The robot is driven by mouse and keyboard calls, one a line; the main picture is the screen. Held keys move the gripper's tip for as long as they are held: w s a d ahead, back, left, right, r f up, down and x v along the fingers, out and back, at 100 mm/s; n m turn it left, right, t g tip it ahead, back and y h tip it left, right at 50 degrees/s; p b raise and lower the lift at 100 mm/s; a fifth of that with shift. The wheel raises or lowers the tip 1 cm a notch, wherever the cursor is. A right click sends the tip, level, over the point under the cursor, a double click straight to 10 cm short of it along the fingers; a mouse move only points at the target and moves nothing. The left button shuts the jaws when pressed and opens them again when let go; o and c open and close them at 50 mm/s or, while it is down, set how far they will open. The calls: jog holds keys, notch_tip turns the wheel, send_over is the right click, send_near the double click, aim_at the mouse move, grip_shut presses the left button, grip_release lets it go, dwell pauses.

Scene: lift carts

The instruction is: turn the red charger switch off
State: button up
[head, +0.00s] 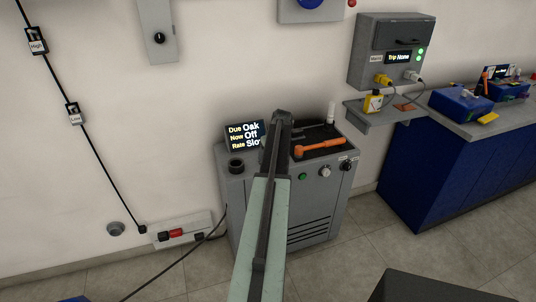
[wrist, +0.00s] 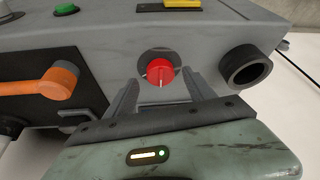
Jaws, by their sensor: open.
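The red charger switch (wrist: 160,72) is a round red knob with a white pointer line, on the grey cabinet's surface in the wrist view. My gripper (wrist: 165,82) is open, with one finger to the left and one to the right of the knob. I see gaps at both sides and cannot tell how far the tips are from the surface. In the head view my arm hides the knob, and my gripper (head: 281,120) ends over the grey cabinet (head: 234,197). A display (head: 244,133) there reads "Due Oak, Now Off" and a rate partly hidden.
A black round socket (wrist: 245,66) sticks up right of the knob in the wrist view. An orange handle (wrist: 48,84) lies left of it. A green button (head: 302,177) and small knobs are on the cabinet front. A blue-fronted counter (head: 420,185) stands at right.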

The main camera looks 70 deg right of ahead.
jog(key=p+v, duration=0.3)
jog(key=v, duration=0.2)
jog(key=shift+s+r+p, duration=0.1)
jog(key=shift+r+p, duration=0.15)
jog(key=shift+p, duration=0.15)
